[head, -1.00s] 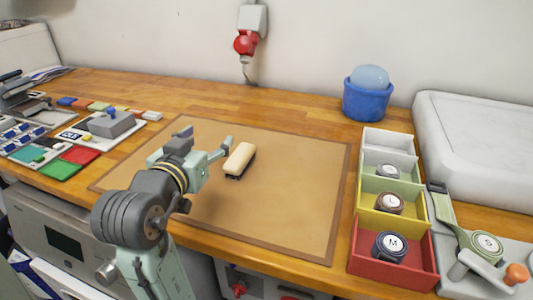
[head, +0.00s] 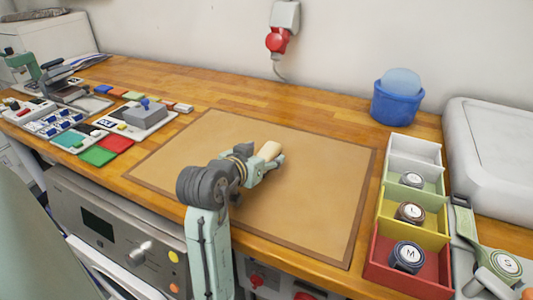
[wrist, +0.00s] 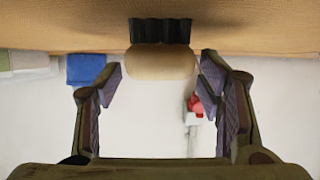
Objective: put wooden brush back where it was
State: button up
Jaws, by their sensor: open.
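The wooden brush (head: 268,150) lies on the tan mat (head: 310,190), its pale wooden back up, partly hidden behind my gripper in the head view. In the wrist view the brush (wrist: 160,62) has its dark bristles against the mat and its pale back between and just beyond my fingertips. My gripper (head: 268,163) is open, with one finger on each side of the brush's near end. I see a gap between each finger and the wood in the wrist view (wrist: 158,85).
A coloured box row (head: 412,222) with several round labelled pieces stands right of the mat. Colour samples (head: 98,155) and a grey stamp block (head: 145,112) lie left. Much of the mat is bare.

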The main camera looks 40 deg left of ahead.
jog(key=shift+w+a+f, duration=0.15)
jog(key=shift+w+f, duration=0.05)
jog(key=shift+w, duration=0.25)
jog(key=c, duration=1.4)
